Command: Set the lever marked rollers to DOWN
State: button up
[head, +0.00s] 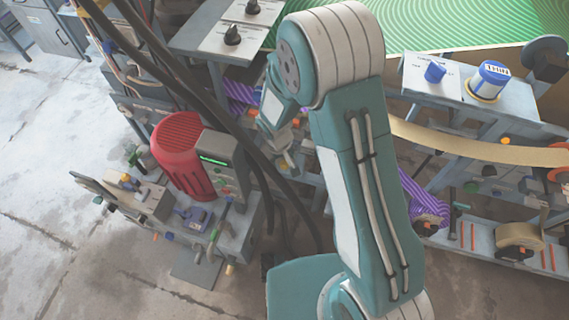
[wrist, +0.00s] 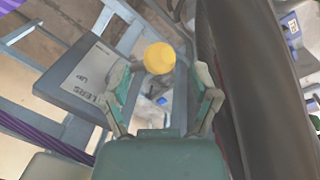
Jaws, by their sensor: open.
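A round yellow knob (wrist: 159,58) shows in the wrist view, in line with the gap between my fingers and just beyond the fingertips. It looks like the lever's end; its shaft is hidden. A grey panel (wrist: 85,72) to its left carries the partly covered lettering "LERS" and the word "UP". No DOWN mark is readable. My gripper (wrist: 160,88) is open and empty, one finger on each side of the knob's line. I cannot tell whether a finger touches it. In the head view my arm hides the lever, and my gripper does not show clearly.
Thick dark hoses (wrist: 245,80) run close to the right of my gripper. In the head view a red motor housing (head: 182,158) stands at left, with black knobs (head: 233,35) above. A blue knob (head: 435,72) and a tan belt (head: 480,146) are at right. Open floor lies at left.

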jog(key=shift+w+d+f, duration=0.1)
jog(key=shift+d+f, duration=0.1)
jog(key=shift+f, duration=1.55)
jog(key=shift+c, duration=0.3)
grip_shut()
